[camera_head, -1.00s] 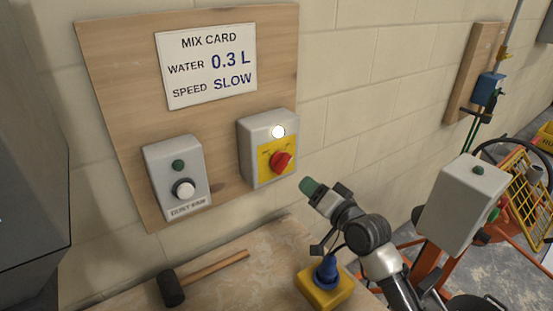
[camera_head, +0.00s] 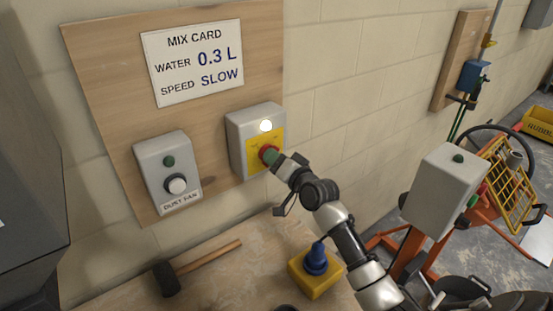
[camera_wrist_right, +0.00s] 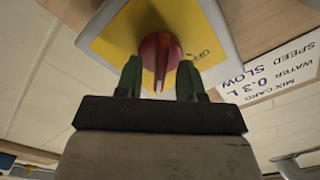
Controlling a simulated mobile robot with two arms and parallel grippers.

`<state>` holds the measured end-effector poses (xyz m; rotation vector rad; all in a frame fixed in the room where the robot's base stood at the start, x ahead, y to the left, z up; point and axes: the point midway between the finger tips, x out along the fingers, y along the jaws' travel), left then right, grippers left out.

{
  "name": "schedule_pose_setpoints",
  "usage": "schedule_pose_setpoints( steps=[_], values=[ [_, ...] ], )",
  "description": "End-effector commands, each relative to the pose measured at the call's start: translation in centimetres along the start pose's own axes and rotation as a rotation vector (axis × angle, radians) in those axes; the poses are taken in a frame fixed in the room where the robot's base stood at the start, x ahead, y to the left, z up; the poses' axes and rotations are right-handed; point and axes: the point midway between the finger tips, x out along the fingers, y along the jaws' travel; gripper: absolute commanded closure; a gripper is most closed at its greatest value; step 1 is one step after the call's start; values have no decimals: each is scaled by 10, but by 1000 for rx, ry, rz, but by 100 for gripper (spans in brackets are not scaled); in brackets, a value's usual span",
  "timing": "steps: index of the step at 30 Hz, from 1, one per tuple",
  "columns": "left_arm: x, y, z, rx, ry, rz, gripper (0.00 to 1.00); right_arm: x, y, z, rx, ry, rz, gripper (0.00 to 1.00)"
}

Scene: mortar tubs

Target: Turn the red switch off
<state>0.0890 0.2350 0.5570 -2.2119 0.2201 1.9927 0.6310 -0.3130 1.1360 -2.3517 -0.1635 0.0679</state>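The red switch (camera_head: 265,150) is a rotary knob on a yellow plate (camera_head: 251,158), on the front of a grey box (camera_head: 238,133) with a lit white lamp (camera_head: 266,125). My right gripper (camera_head: 271,157) is at the knob and covers part of it. In the right wrist view the red knob (camera_wrist_right: 152,48) lies ahead of and between the two green fingers of the right gripper (camera_wrist_right: 159,72). The fingers stand apart, one on each side of the knob's grip bar, with gaps showing. The knob's exact setting is hard to read. My left gripper is not in view.
A dust fan box (camera_head: 163,150) with green and white buttons hangs left on the wooden board (camera_head: 104,93), below a mix card (camera_head: 193,62). Below are a mallet (camera_head: 168,279) and a yellow block (camera_head: 314,279) with a blue top. An orange machine (camera_head: 408,258) stands right.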

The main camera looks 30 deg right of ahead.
Motion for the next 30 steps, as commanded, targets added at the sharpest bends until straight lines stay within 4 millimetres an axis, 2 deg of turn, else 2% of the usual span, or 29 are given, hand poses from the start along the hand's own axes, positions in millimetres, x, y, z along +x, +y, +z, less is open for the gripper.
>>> schedule_pose_setpoints(
  steps=[2, 9, 10, 20, 30],
  values=[
    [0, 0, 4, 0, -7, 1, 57, 0, 0, 0, 0, 0, 0, 62],
    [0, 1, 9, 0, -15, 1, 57, 0, 0, 0, 0, 0, 0, 98],
    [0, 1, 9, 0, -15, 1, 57, 0, 0, 0, 0, 0, 0, 100],
    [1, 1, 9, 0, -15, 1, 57, 0, 0, 0, -31, -1, 1, 100],
    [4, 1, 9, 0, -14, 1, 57, 0, 0, 0, -240, -1, 1, 100]
  ],
)
